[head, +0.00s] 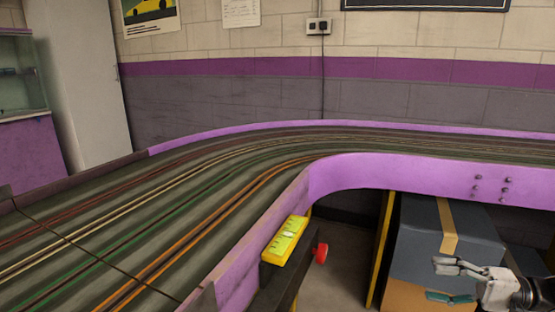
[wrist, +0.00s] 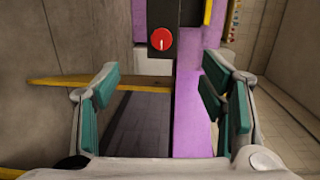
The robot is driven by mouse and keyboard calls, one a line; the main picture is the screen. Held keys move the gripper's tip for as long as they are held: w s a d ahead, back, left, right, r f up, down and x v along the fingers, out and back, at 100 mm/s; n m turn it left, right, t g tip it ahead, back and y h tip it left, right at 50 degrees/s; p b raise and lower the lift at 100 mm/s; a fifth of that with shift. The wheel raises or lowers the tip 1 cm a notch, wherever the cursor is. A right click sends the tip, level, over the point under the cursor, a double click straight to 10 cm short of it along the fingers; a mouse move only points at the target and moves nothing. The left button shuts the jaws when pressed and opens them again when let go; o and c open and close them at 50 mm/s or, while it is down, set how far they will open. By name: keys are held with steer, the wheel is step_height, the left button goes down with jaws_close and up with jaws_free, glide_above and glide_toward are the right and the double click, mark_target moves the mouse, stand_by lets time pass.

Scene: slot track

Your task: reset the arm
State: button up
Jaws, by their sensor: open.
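My gripper (head: 452,282) is at the lower right in the head view, in front of a dark box. In the wrist view my gripper (wrist: 163,108) shows its two fingers with green pads spread wide apart. Nothing is between the pads. A red knob (wrist: 161,39) on a dark bar is beyond the fingertips there. The same red knob (head: 321,253) shows in the head view, left of my gripper and apart from it.
The slot track (head: 120,225) with its purple wall (head: 360,174) curves across the view. A yellow-green level-like piece (head: 286,240) sits by the inner wall. A dark box (head: 422,240) with a tan stripe stands below the track, near a yellow post (head: 381,250).

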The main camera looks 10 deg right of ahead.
steer(key=s+a+r+n+g+h, duration=0.2)
steer(key=s+a+r+g+h, duration=0.25)
steer(key=a, duration=0.55)
steer(key=s+a+r+n+g+h, duration=0.25)
steer(key=a+r+g, duration=0.4)
steer(key=a, duration=0.45)
steer(key=s+a+r+t+h, duration=0.15)
steer(key=s+h, duration=0.25)
steer(key=s, duration=0.5)
steer(key=s+a+r+t+h, duration=0.15)
steer(key=s+h, duration=0.25)
steer(key=s, duration=0.5)
step_height(320, 180, up, 36)
steer(key=n+t+p, duration=0.1)
steer(key=t+p, duration=0.2)
steer(key=p, duration=3.1)
steer(key=shift+w+f+t, duration=0.25)
steer(key=shift+w+t, duration=0.1)
steer(key=shift+t, duration=0.05)
